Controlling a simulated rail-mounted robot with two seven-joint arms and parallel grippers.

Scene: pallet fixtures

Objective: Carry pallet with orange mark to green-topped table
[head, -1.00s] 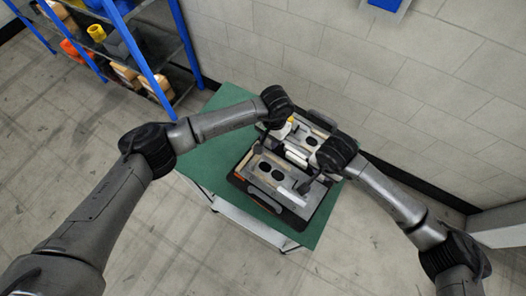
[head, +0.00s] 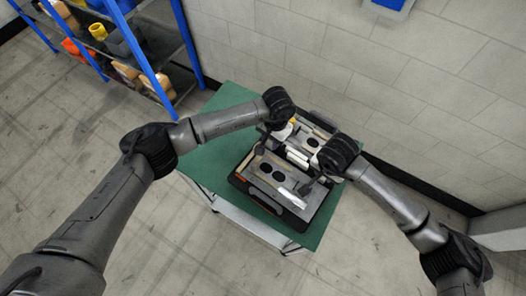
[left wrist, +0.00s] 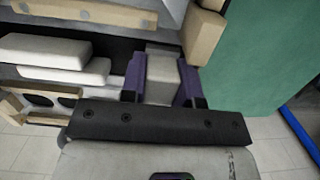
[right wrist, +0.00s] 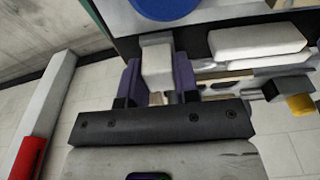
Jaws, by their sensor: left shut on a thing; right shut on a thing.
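The pallet (head: 238,182) has a dark rim, grey plates with round dark holes and white blocks. It appears to rest on the green-topped table (head: 318,222); any small gap beneath is hard to see. My left gripper (head: 262,147) is at its far left side, shut on a pale grip block (left wrist: 163,76). My right gripper (head: 309,186) is at its right side, shut on another pale block (right wrist: 156,62). Both blocks sit between purple fingers in the wrist views.
A blue-framed shelf (head: 146,55) with yellow, orange and tan items stands at the upper left. A pale block wall (head: 420,90) runs behind the table. Open floor (head: 200,262) lies in front of the table.

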